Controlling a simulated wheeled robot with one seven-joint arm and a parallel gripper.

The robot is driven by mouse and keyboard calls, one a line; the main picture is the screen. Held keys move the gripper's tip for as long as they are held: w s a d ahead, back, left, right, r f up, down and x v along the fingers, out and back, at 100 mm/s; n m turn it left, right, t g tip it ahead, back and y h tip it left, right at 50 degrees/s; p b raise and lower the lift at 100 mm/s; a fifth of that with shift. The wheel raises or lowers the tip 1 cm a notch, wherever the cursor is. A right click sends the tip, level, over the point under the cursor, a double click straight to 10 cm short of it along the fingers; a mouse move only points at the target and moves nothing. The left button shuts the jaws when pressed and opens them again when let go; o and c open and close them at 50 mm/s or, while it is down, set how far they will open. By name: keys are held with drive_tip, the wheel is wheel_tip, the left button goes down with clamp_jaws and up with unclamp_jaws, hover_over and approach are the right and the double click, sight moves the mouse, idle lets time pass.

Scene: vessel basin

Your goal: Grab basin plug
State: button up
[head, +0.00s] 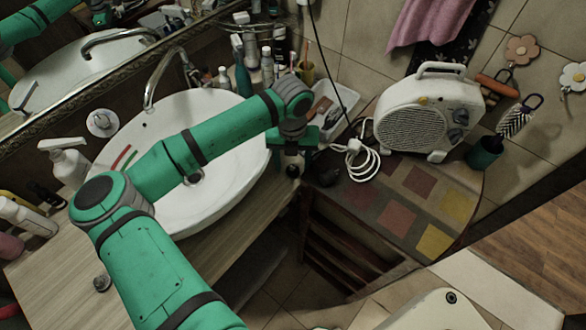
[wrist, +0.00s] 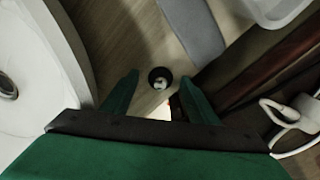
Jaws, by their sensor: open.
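A small round dark plug (wrist: 160,78) with a pale centre lies on the wooden counter in the wrist view, between the basin and the counter's edge. My gripper (head: 291,167) is open above the counter at the basin's right end in the head view. In the wrist view its two green fingers stand apart, and the plug shows in the gap between their tips. I cannot tell how high the tips are above it. In the head view my gripper seems to hide this spot. The white oval basin (head: 235,178) is partly covered by my arm.
A white fan heater (head: 420,112) and its coiled cable (head: 362,160) stand right of my gripper, with a white tray (head: 331,108) behind. Bottles (head: 267,65) line the back. Another small dark round object (head: 102,283) sits on the left counter. An open shelf gap lies below the counter's edge.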

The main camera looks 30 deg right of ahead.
drive_tip(key=shift+s, duration=0.15)
drive_tip(key=c, duration=1.1)
drive_tip(key=shift+r, duration=0.15)
